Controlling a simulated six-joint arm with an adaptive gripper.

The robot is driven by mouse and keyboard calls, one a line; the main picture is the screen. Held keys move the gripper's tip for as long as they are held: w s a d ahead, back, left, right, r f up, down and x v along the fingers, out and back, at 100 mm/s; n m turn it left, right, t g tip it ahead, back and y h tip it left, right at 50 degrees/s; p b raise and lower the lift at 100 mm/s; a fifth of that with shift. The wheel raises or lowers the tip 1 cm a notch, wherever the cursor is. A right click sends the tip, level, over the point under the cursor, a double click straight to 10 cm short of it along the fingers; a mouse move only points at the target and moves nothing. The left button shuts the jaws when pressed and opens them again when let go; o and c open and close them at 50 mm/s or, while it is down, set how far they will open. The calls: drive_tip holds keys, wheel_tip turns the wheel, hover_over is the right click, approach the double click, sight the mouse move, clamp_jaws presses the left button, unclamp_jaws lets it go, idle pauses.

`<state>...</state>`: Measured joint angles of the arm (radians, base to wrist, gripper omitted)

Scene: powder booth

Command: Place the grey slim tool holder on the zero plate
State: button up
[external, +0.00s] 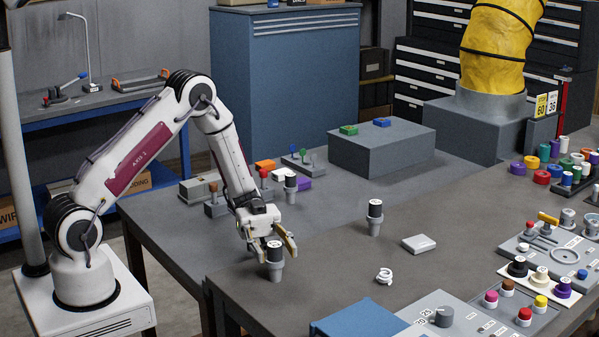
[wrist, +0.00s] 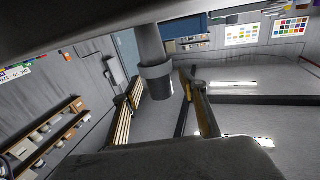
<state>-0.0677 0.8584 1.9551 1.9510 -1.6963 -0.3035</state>
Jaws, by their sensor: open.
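A slim tool holder (external: 275,262) with a grey lower body, black upper part and pale marked top stands upright at the near left of the table. My gripper (external: 273,244) is low over it, its fingers apart. In the wrist view a grey holder with a wider collar (wrist: 156,73) shows between my open gripper fingers (wrist: 162,105); I cannot tell whether they touch it. Two similar holders stand upright, one mid-table (external: 375,222) and one farther back (external: 290,188). A small light grey plate (external: 418,244) lies flat on the table; I cannot tell whether it is the zero plate.
A white coil-like piece (external: 384,276) lies right of my gripper. A blue panel (external: 362,318) and a grey control box (external: 445,316) are at the front. A large grey block (external: 382,155) stands at the back. The middle of the table is mostly clear.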

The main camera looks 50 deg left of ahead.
clamp_jaws()
drive_tip(key=shift+r, duration=0.15)
drive_tip(key=shift+r, duration=4.9)
drive_tip(key=shift+w, duration=0.1)
